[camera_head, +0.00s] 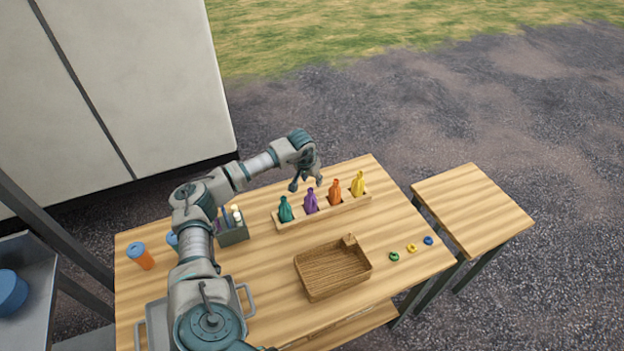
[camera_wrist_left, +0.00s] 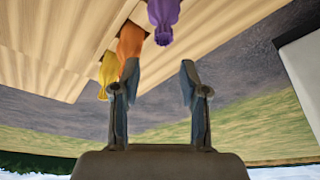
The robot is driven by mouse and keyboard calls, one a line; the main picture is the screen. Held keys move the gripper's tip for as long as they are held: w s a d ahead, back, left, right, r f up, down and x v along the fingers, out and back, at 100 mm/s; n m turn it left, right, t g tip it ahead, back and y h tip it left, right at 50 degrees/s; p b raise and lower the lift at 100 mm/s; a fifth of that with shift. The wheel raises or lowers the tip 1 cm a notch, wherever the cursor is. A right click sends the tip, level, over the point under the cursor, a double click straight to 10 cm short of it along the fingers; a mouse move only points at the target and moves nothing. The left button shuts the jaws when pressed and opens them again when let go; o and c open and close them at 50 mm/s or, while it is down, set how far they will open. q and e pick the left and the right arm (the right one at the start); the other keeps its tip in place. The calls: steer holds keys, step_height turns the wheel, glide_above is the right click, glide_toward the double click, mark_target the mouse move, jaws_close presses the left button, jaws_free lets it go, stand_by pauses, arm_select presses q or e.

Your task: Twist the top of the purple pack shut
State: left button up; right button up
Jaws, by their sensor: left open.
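The purple pack (camera_head: 311,202) stands upright in a wooden rack (camera_head: 322,209), between the green pack (camera_head: 285,209) and the orange pack (camera_head: 335,192). Its neck is narrow. My left gripper (camera_head: 306,186) is open and empty, above and just behind the purple pack. In the left wrist view the purple pack (camera_wrist_left: 164,18) is at the top edge, partly cut off, beyond the spread fingers (camera_wrist_left: 160,82). The orange pack (camera_wrist_left: 130,42) and yellow pack (camera_wrist_left: 108,72) show to its left there. I cannot tell whether any finger touches a pack. My right gripper is not in view.
A yellow pack (camera_head: 358,184) stands at the rack's right end. In front are a wicker basket (camera_head: 333,283) and small rings, green (camera_head: 394,257), yellow (camera_head: 412,248) and blue (camera_head: 428,240). A grey caddy (camera_head: 233,235) and orange cup (camera_head: 140,257) stand left. The side table (camera_head: 473,212) is bare.

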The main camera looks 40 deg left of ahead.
mark_target(311, 190)
arm_select(q)
steer(key=shift+d+r+n, duration=0.15)
steer(key=shift+n, duration=0.35)
step_height(311, 190, up, 3)
steer(key=s+d+n+g+y+p, duration=0.1)
steer(key=d+n+g+y+p, duration=0.1)
steer(key=n, duration=0.7)
steer(key=b+x, duration=0.5)
steer(key=x, duration=0.2)
steer(key=shift+s+a, duration=0.15)
steer(key=shift+a, duration=0.05)
steer(key=shift+f+b, duration=0.55)
steer(key=shift+f, duration=0.2)
steer(key=shift+a, duration=0.1)
steer(key=c, duration=0.7)
